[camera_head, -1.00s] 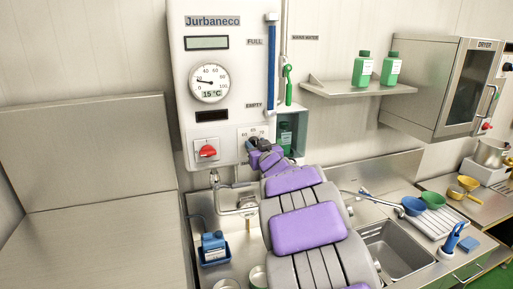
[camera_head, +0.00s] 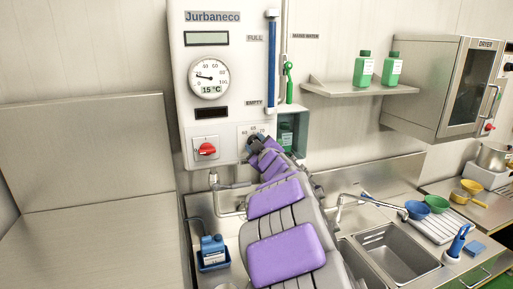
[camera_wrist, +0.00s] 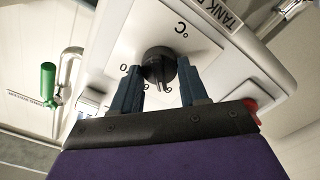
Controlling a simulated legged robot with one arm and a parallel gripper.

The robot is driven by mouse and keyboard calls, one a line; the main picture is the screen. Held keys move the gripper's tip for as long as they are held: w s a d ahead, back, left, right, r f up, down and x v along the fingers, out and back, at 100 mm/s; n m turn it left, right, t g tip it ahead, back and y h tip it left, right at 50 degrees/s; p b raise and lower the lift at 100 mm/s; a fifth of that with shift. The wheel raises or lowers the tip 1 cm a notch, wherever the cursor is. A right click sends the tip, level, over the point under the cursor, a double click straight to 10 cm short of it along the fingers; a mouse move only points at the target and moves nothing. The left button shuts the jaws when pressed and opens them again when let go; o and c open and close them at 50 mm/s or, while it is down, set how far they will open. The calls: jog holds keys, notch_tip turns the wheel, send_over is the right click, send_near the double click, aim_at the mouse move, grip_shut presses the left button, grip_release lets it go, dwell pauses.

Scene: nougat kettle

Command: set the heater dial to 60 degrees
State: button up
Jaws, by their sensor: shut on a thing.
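The heater dial (camera_wrist: 160,64) is a round black knob on the white heater panel, seen close up in the wrist view. A °C mark and a few partly covered numbers are printed around it. My gripper (camera_wrist: 158,76) has one dark blue finger on either side of the dial and is shut on it. Which number the dial points at cannot be told. In the head view my gripper (camera_head: 254,142) is at the panel's lower right and hides the dial, with part of the number scale (camera_head: 252,131) showing above.
A red switch (camera_head: 207,149) sits left of the dial on the panel. A recess with a green bottle (camera_head: 286,136) is close to its right. Below are a tap, a blue container (camera_head: 213,249) and a sink (camera_head: 397,252). The steel counter at left is clear.

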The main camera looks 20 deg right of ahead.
jog(key=shift+f+n, duration=0.1)
jog(key=shift+n, duration=0.2)
jog(key=o, duration=1)
jog(key=shift+a, duration=0.1)
jog(key=shift+s, duration=0.1)
jog(key=s, duration=1.1)
jog(key=s+a, duration=0.1)
jog(key=s, duration=0.5)
jog(key=shift+b, duration=0.3)
